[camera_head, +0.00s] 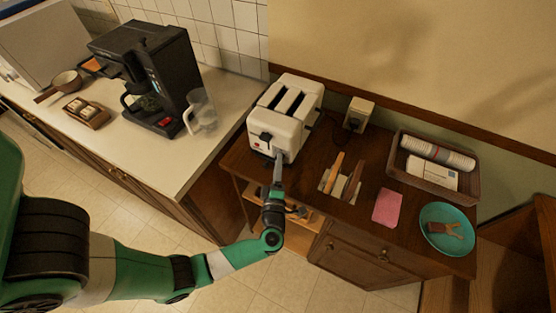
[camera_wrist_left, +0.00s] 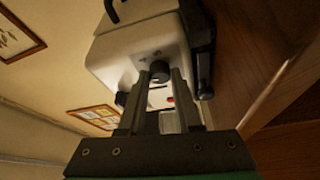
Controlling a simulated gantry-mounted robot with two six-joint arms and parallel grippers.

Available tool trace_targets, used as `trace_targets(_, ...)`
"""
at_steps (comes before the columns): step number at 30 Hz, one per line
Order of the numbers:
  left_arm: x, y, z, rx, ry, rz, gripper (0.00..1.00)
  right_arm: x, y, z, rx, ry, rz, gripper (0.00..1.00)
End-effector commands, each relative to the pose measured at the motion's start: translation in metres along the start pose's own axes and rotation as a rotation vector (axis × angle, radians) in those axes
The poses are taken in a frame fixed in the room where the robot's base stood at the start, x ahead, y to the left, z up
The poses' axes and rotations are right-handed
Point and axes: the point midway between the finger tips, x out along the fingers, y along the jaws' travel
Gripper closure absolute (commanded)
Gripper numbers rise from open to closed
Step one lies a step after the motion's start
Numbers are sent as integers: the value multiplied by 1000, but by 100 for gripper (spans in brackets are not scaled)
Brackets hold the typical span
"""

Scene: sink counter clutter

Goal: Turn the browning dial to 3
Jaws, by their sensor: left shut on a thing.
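The white toaster (camera_head: 289,103) stands on the dark wooden cabinet top, its front towards my arm. It fills much of the left wrist view (camera_wrist_left: 120,58). My left gripper (camera_head: 279,158) reaches its front face. In the left wrist view, the black browning dial (camera_wrist_left: 159,70) sits between my left fingertips (camera_wrist_left: 161,74), which are shut on it. The dial's number setting is too small to read. A black lever (camera_head: 265,138) and a red spot show on the toaster front. My right gripper is not in view.
A black coffee maker (camera_head: 155,75) and a glass jug (camera_head: 202,110) stand on the white counter. Right of the toaster are a utensil holder (camera_head: 342,183), a pink cloth (camera_head: 387,207), a basket (camera_head: 465,187) and a teal plate (camera_head: 435,214). A wall socket (camera_head: 358,113) is behind.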

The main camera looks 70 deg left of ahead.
Motion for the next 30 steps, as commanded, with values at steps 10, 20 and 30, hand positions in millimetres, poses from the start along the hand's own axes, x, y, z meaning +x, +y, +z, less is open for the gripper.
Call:
trace_targets(10,0,3,0,-151,-1,-62,100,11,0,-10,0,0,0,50)
trace_targets(20,0,2,0,-181,-1,-74,100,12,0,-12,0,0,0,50)
trace_targets(30,0,2,0,-180,-1,-74,49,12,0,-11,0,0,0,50)
